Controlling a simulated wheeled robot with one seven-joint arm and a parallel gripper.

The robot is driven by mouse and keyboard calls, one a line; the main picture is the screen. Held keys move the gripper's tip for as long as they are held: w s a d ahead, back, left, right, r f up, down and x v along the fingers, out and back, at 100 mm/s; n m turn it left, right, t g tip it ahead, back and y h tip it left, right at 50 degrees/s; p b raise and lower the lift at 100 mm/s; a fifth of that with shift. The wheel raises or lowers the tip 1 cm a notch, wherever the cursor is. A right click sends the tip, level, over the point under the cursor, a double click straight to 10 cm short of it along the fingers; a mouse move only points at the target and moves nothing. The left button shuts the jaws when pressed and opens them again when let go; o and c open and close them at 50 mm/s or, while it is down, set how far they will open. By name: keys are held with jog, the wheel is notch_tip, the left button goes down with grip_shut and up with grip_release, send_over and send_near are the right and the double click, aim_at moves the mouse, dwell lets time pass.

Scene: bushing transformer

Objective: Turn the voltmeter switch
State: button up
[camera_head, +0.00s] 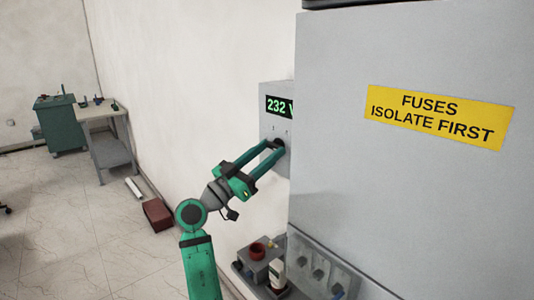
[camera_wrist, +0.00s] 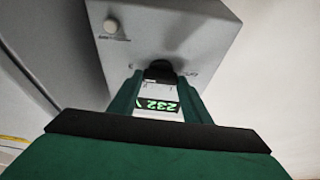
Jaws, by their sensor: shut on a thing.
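The voltmeter (camera_head: 269,101) is a grey wall box with a green lit display reading 232 and a letter V beside it, partly hidden by the large cabinet. Its dark round switch (camera_head: 278,147) sits low on the front face. My gripper (camera_head: 275,146) reaches up to it from the lower left with both green fingers shut on the switch. In the wrist view the black switch (camera_wrist: 159,71) lies between the fingertips, with the 232 display (camera_wrist: 158,106) appearing upside down. The fingers hide part of the switch, so its pointer position cannot be told.
A large grey cabinet (camera_head: 400,200) with a yellow "FUSES ISOLATE FIRST" label (camera_head: 438,115) stands close on the right. Below are a grey box with a red round part (camera_head: 257,251) and a clear-covered panel (camera_head: 318,268). A red box (camera_head: 158,214) lies on the floor.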

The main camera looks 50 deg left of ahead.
jog(key=shift+f, duration=0.1)
jog(key=o, duration=1)
jog(key=shift+o, duration=0.2)
jog(key=v, duration=1.1)
